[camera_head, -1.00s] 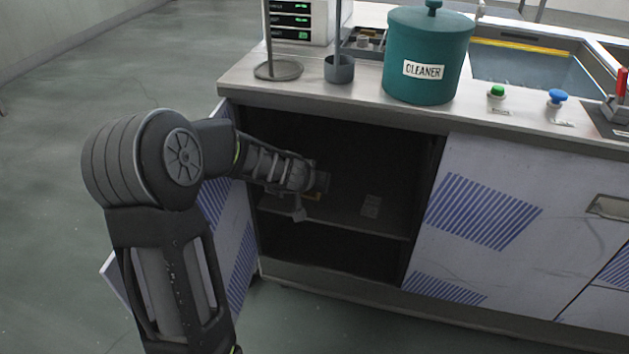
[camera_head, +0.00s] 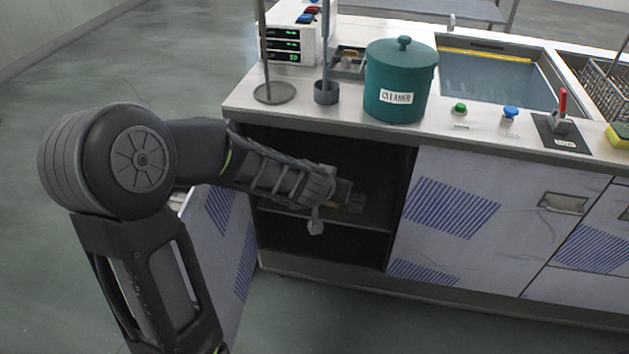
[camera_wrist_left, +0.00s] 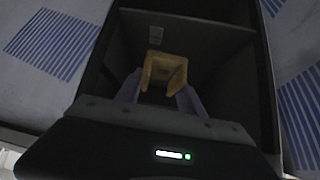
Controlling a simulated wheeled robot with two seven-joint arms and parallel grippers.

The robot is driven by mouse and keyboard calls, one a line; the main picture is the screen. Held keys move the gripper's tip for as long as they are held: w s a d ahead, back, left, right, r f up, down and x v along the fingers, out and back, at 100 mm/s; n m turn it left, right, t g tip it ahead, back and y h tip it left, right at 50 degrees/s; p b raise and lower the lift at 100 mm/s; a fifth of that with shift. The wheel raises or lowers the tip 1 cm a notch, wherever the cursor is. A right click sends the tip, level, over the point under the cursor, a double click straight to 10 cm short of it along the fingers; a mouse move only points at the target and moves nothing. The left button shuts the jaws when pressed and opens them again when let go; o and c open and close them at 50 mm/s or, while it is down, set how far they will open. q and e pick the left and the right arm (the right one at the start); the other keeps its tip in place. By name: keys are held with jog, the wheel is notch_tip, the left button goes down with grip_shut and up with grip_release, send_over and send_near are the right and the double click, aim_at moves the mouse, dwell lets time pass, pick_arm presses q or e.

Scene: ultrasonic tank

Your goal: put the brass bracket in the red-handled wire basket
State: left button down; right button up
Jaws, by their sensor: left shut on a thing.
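My left gripper (camera_head: 343,190) is at the opening of the cabinet under the counter. In the left wrist view this gripper (camera_wrist_left: 160,94) is shut on the brass bracket (camera_wrist_left: 164,70), a yellow-brown angled piece standing up between the fingers. In the head view the bracket is mostly hidden by the hand. A wire basket (camera_head: 606,88) is at the far right of the counter, cut by the picture edge; its handle colour cannot be told. My right gripper is not in view.
The open cabinet (camera_head: 330,262) has a shelf, side walls and an open door (camera_head: 228,225) at left. On the counter are a teal cleaner tub (camera_head: 399,78), a ring stand (camera_head: 274,93), a grey cup (camera_head: 326,93), green and blue knobs, a red-lever switch (camera_head: 561,122) and the tank (camera_head: 495,78).

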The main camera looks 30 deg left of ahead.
pick_arm(q)
jog(key=d+r+m+h+p, duration=0.1)
jog(key=d+r+p, duration=0.5)
jog(key=r, duration=0.3)
jog(key=s+d+r+m+p, duration=0.1)
jog(key=d+r+p, duration=0.5)
jog(key=r, duration=0.4)
jog(key=shift+h, duration=0.4)
jog(key=shift+a, duration=0.1)
